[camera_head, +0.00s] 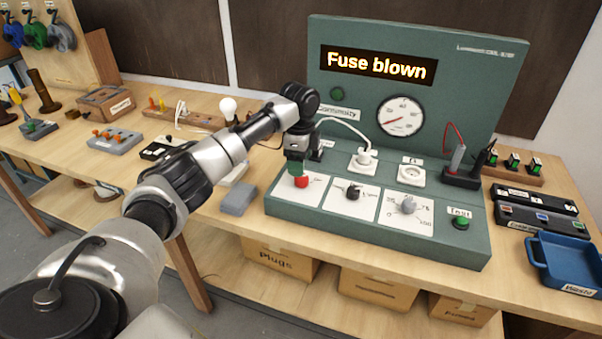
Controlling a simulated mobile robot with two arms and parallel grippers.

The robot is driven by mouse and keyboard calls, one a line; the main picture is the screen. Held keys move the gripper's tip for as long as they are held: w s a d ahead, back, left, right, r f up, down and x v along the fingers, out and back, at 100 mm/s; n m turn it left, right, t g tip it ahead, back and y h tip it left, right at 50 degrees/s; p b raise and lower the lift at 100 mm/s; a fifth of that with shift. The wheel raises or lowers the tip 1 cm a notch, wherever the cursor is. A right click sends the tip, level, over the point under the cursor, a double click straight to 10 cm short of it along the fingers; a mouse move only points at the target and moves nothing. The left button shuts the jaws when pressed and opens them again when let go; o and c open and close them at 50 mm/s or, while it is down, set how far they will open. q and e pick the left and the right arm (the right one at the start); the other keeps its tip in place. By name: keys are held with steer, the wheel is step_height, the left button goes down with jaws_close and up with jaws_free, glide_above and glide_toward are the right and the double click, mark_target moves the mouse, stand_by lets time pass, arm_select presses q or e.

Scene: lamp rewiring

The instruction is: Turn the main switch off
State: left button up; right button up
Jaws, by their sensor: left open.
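The main switch appears to be the red part (301,182) on the leftmost white plate of the green test bench (375,220). A green part sits just above it, close under my gripper. My left arm comes in from the left, and its gripper (297,160) points down right over this switch. The gripper is open. Its fingertips are small and dark here, and I cannot tell whether they touch the switch. The gripper covers part of the switch and its plate. My right gripper is not in view.
The bench display (379,65) reads "Fuse blown". A black knob (352,192), a grey knob (407,205) and a green test button (461,222) lie to the right. A plug with a white cable (364,156) stands behind. A blue tray (565,260) is far right.

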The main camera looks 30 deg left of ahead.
mark_target(302, 181)
arm_select(q)
steer(key=f, duration=0.3)
steer(key=shift+w+f, duration=0.3)
steer(key=shift+f+p, duration=0.3)
steer(key=shift+f, duration=0.8)
steer(key=shift+c, duration=0.8)
steer(key=c, duration=0.5)
steer(key=shift+c, duration=1.3)
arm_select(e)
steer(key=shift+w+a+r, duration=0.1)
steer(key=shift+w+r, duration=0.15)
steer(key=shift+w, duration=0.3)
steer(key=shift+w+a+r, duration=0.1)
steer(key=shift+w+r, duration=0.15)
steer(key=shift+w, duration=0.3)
